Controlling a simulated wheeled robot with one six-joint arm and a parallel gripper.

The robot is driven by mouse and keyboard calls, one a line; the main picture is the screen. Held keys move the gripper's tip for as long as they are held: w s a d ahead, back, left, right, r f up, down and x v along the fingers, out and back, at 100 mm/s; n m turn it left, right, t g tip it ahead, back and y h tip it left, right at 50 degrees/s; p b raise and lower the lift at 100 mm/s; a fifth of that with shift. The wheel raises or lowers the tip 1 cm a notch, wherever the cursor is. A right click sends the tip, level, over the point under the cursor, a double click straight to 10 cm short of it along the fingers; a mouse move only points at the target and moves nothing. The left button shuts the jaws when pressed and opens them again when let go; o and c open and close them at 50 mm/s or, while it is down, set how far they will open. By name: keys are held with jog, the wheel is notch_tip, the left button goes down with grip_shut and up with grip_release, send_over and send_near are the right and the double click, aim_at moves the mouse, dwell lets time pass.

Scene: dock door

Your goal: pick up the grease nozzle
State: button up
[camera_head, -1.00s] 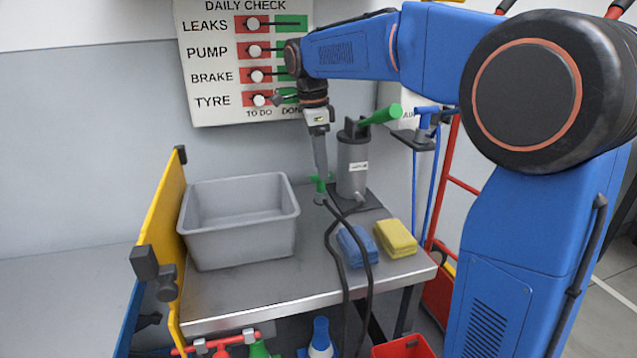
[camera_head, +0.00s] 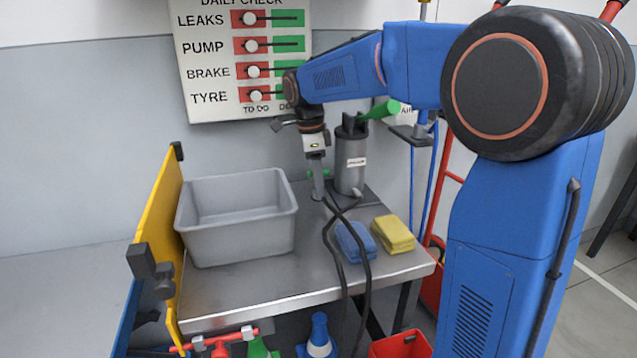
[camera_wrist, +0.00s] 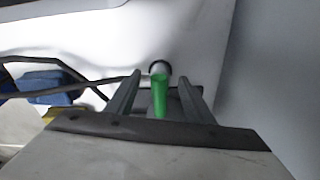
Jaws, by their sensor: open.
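The grease nozzle (camera_wrist: 160,97) is a green stem with a dark end. In the wrist view it lies between the two fingers of my gripper (camera_wrist: 159,82), with a gap on each side. In the head view my gripper (camera_head: 318,190) points down at the bench, just left of the grease pump (camera_head: 349,178). Only a small green part of the nozzle (camera_head: 326,174) shows there, mostly hidden behind my fingers. My gripper is open and holds nothing.
A grey bin (camera_head: 236,243) stands left on the metal bench (camera_head: 270,280). Blue (camera_head: 354,243) and yellow (camera_head: 393,234) sponges lie at the right. Black hoses (camera_head: 334,258) run over the bench's front edge. A yellow panel (camera_head: 158,230) borders the left side.

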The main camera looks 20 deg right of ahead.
jog(key=c, duration=1.2)
jog(key=shift+r, duration=0.1)
